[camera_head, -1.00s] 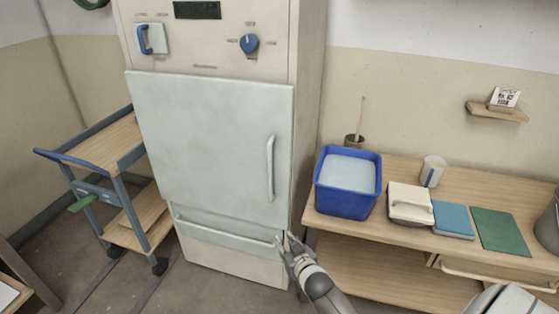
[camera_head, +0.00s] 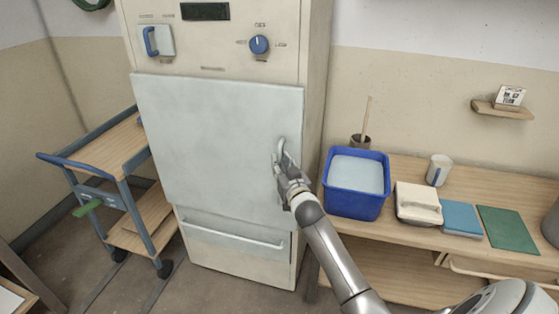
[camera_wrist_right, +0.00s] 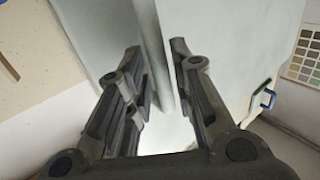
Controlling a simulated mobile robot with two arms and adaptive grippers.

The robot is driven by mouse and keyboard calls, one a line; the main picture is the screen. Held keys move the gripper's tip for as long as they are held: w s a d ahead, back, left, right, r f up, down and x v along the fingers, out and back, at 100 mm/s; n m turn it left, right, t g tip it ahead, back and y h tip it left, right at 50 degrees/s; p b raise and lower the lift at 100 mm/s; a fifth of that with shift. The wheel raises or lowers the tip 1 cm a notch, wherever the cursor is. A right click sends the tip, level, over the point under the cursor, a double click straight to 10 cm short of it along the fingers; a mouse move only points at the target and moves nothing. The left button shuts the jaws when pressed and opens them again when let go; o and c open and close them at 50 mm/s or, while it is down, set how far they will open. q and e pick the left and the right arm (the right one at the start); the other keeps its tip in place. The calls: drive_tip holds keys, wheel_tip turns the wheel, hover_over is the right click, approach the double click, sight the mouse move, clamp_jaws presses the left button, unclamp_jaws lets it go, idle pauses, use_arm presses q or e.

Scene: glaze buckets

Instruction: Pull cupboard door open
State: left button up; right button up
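The cupboard door (camera_head: 210,150) is a pale grey-blue panel on the front of a tall cream cabinet, and it looks shut. Its upright handle (camera_head: 281,149) is near the door's right edge, with its lower part hidden by my gripper. My right gripper (camera_head: 283,170) is at the handle. In the right wrist view its two fingers (camera_wrist_right: 160,95) are spread apart, and a pale upright bar, apparently the handle (camera_wrist_right: 158,50), runs between them. I cannot tell whether either finger touches it. My left gripper is not in view.
Below the door is a drawer (camera_head: 230,232) with a long bar handle. A wooden bench (camera_head: 400,165) on the right carries a blue tub (camera_head: 357,203) close to my right arm. A blue-framed trolley (camera_head: 105,150) stands left of the cabinet. Some floor in front is clear.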

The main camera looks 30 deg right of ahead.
drive_tip(key=shift+x, duration=1)
drive_tip(key=shift+c, duration=0.5)
clamp_jaws()
